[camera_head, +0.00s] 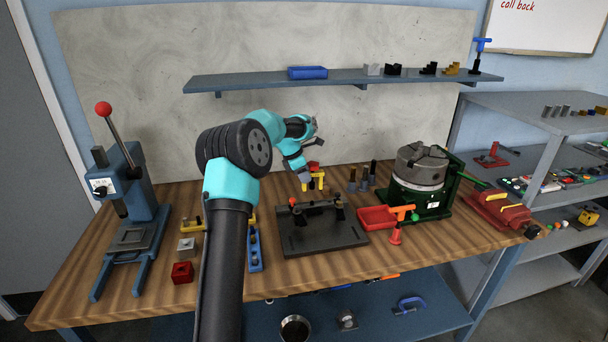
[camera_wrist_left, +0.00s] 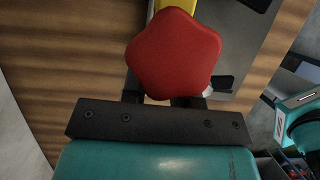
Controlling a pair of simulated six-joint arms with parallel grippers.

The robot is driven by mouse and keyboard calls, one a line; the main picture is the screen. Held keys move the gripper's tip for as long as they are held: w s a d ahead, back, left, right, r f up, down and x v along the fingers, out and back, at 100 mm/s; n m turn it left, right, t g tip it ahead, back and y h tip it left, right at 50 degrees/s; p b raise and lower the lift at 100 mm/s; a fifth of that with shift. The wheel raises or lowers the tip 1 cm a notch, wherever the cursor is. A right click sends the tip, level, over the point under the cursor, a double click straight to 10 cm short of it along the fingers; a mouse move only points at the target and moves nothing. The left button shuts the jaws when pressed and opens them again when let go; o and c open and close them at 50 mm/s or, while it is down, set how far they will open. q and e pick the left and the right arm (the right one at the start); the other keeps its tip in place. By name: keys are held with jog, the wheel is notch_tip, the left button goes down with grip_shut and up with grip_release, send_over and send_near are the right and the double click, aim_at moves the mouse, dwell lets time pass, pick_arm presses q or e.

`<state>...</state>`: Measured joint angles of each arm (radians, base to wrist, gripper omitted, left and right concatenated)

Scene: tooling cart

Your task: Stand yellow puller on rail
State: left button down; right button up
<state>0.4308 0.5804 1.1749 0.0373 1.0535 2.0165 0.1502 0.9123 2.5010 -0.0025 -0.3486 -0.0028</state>
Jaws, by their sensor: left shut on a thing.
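The yellow puller (camera_head: 314,182) has a red star-shaped knob (camera_wrist_left: 173,52) on top. In the head view it is at the back of the wooden bench, behind the dark fixture plate. My left gripper (camera_head: 307,171) is shut on the puller, just under the knob; the knob hides most of the fingers in the left wrist view. I cannot tell whether the puller's feet touch the bench. A narrow blue rail-like piece (camera_head: 255,252) lies right of my left forearm, which partly covers that area. My right gripper is not in view.
The dark fixture plate (camera_head: 325,238) with clamps is in the bench middle. A red tray (camera_head: 376,218), a green-based chuck (camera_head: 420,175) and dark upright posts (camera_head: 364,182) stand right of the puller. A blue press (camera_head: 128,205) and red block (camera_head: 182,271) are at left.

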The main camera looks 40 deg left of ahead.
aim_at(304, 190)
pick_arm(q)
jog(key=shift+f, duration=2)
jog(key=shift+f, duration=1.25)
dwell(2.2)
jog(key=shift+c, duration=2)
grip_release()
jog(key=shift+r, duration=0.1)
jog(key=shift+r, duration=2.9)
